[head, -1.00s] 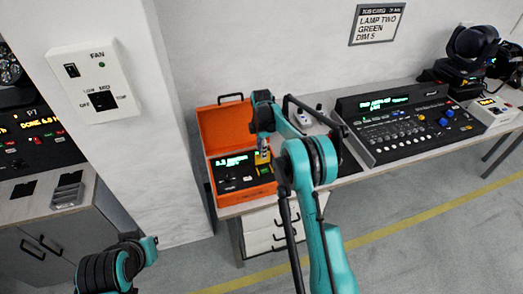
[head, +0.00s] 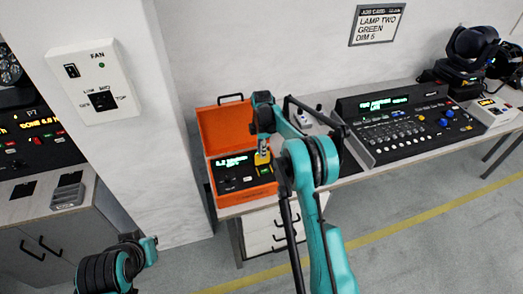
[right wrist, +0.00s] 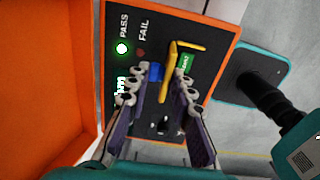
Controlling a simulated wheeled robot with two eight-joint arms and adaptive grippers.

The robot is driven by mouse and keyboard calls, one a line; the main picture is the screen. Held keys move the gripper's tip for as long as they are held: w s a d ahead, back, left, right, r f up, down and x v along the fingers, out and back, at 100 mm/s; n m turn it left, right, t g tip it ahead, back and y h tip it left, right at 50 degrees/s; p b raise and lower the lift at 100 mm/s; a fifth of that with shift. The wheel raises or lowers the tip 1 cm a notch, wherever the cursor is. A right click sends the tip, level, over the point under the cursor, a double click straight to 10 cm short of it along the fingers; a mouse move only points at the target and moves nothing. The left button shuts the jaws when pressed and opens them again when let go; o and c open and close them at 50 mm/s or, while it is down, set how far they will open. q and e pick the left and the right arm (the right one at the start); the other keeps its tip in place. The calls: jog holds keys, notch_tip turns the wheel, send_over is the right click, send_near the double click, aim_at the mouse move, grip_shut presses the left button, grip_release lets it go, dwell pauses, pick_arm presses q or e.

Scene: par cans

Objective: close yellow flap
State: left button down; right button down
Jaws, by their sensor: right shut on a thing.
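The yellow flap (right wrist: 190,46) stands over a green label (right wrist: 185,63) on the black panel of the orange case. In the head view the flap (head: 262,160) is a small yellow patch below my right gripper (head: 263,150). In the right wrist view my right gripper (right wrist: 162,78) has its fingertips on either side of the flap's near end and a small blue part (right wrist: 156,74); it is shut on the flap. The exact contact is partly hidden by the fingers.
The orange case (head: 224,129) has its lid up behind the panel. A lighting console (head: 410,125) stands to the right on the same table. A wall column with a fan switch plate (head: 95,80) is at the left. PASS is lit green on the panel.

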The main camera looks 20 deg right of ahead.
aim_at(263, 161)
jog(key=shift+s, duration=0.1)
jog(key=shift+s+t+b, duration=1.1)
jog(key=shift+t+b, duration=0.05)
jog(key=shift+t, duration=0.45)
jog(key=s+t+b, duration=0.2)
jog(key=shift+d+f+t, duration=0.1)
jog(key=shift+f+t, duration=0.2)
jog(key=shift+f, duration=0.05)
jog(key=s+f+t+b, duration=0.1)
jog(key=t+b, duration=0.1)
jog(key=b, duration=0.2)
jog(key=s+f+t+b, duration=0.1)
jog(key=t+b, duration=0.2)
jog(key=b, duration=0.1)
jog(key=s+f+t+b, duration=0.1)
jog(key=s+t+b, duration=0.1)
jog(key=b, duration=0.2)
jog(key=shift+d+f+t, duration=0.1)
jog(key=shift+f+t, duration=0.2)
jog(key=shift+t, duration=0.1)
jog(key=shift+s+f+t+y+b, duration=0.2)
jog(key=shift+t+b, duration=0.25)
jog(key=shift+t, duration=0.15)
jog(key=shift+s+f+t+y+b, duration=0.1)
jog(key=shift+f+t+b, duration=0.1)
jog(key=shift+t+b, duration=0.35)
jog(key=shift+f+t, duration=0.1)
jog(key=shift+t, duration=0.15)
